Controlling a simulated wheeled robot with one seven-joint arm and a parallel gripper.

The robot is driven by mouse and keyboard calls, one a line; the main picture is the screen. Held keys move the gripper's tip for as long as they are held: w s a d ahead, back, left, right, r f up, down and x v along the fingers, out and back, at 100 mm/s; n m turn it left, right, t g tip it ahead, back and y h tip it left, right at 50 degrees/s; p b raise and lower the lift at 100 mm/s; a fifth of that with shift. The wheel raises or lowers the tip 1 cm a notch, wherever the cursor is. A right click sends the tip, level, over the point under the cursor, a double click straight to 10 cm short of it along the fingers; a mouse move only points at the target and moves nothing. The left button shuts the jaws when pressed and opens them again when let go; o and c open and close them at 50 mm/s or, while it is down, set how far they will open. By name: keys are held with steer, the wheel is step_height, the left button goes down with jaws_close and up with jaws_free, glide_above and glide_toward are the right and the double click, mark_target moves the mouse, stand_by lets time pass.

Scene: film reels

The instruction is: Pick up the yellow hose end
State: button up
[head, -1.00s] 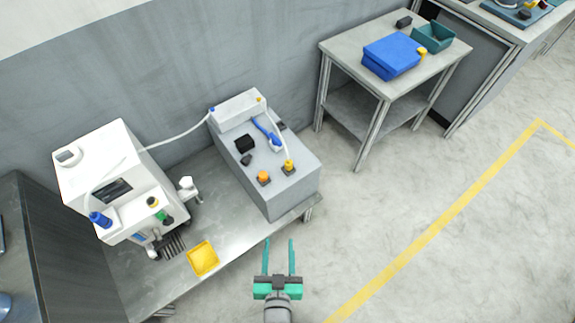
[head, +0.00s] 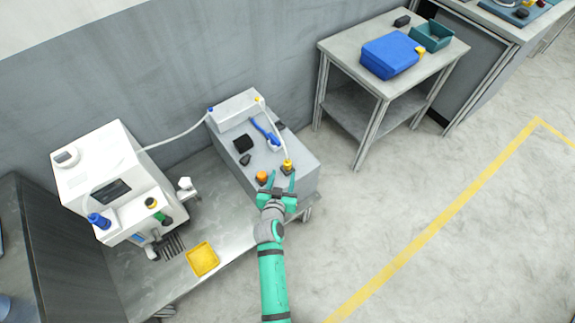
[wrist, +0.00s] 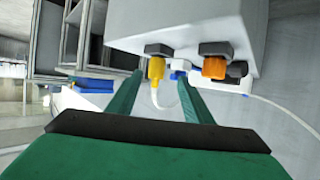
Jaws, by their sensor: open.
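My gripper (head: 279,183) is open and empty, just in front of the yellow hose end. In the wrist view the fingers (wrist: 158,90) reach towards it on either side. An orange knob (head: 262,177) sits just left of the gripper; in the wrist view it appears to the right (wrist: 214,67).
The grey box (head: 240,175) also carries black parts and a blue-handled tool (head: 265,131). A white machine (head: 110,175) and a yellow tray (head: 202,259) stand to the left on the metal bench. A side table (head: 390,85) holds a blue case. The floor on the right is clear.

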mark_target(287, 168)
steer(key=shift+d+x, duration=0.2)
steer(key=shift+x, duration=1.9)
steer(key=shift+d+x, duration=0.15)
steer(key=shift+x, duration=1.95)
steer(key=shift+s+f, duration=0.1)
steer(key=c, duration=1.2)
